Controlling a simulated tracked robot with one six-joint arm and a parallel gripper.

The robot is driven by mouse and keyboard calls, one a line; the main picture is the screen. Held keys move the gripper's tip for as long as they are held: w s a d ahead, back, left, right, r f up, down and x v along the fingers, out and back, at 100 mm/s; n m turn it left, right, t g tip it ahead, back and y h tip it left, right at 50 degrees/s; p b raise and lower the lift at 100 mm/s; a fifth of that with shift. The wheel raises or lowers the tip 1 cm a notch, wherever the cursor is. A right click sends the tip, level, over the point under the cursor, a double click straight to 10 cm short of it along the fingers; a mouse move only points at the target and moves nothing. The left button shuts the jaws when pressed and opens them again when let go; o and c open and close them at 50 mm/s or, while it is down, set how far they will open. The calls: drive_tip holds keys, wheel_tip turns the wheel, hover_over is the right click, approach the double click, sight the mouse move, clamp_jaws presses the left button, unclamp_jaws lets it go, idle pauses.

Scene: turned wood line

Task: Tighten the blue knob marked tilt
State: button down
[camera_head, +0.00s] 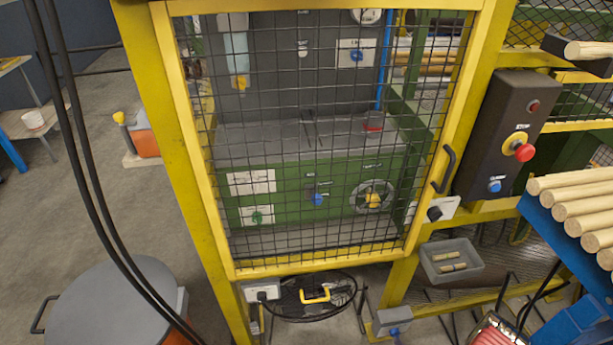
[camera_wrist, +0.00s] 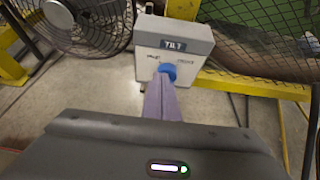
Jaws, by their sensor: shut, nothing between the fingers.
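In the wrist view a light grey box (camera_wrist: 198,40) carries a dark label that appears to read TILT. A round blue knob (camera_wrist: 168,70) sits on its front face below the label. My gripper (camera_wrist: 164,78) has its purple fingers together and empty, with the tips at the lower edge of the knob. The tips overlap the knob in the picture; I cannot tell whether they touch it. Small marks either side of the knob are too blurred to read. My gripper does not show in the head view.
The head view shows a yellow mesh guard (camera_head: 175,140), a black control box (camera_head: 505,130) with a red stop button, and a grey tray (camera_head: 433,272).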

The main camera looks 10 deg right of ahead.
sight(398, 328)
drive_tip(key=shift+w, duration=1.35)
drive_tip(key=shift+f, duration=0.2)
drive_tip(key=shift+d+r, duration=0.15)
drive_tip(key=shift+d, duration=0.75)
drive_tip(key=shift+d, duration=0.5)
idle(0.5)
drive_tip(key=shift+d+r, duration=0.15)
drive_tip(key=shift+r, duration=0.1)
